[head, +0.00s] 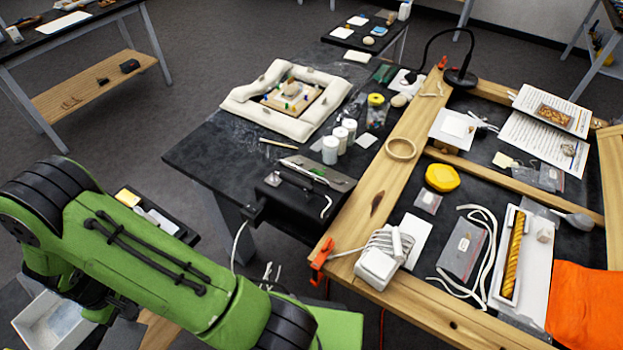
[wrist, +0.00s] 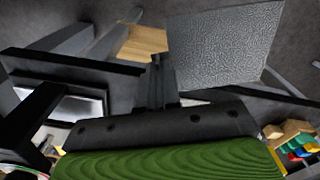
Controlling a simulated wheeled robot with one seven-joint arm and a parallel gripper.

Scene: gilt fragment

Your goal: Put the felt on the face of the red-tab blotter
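A grey, speckled square sheet, which looks like the felt (wrist: 225,42), shows in the wrist view. Its left edge meets the dark fingers of my gripper (wrist: 165,80), which look closed together on it. The sheet hangs clear of any surface that I can make out. I cannot pick out a blotter with a red tab in either view. Small pale and yellow pads (head: 150,212) lie in a dark tray beside my arm, partly hidden.
A dark bench (head: 215,160) carries a padded white ring (head: 240,105), white jars (head: 330,150) and a wooden frame (head: 375,200) crowded with small items. A black lamp (head: 460,78) stands at the back. Coloured blocks (wrist: 300,150) show at the wrist view's lower right.

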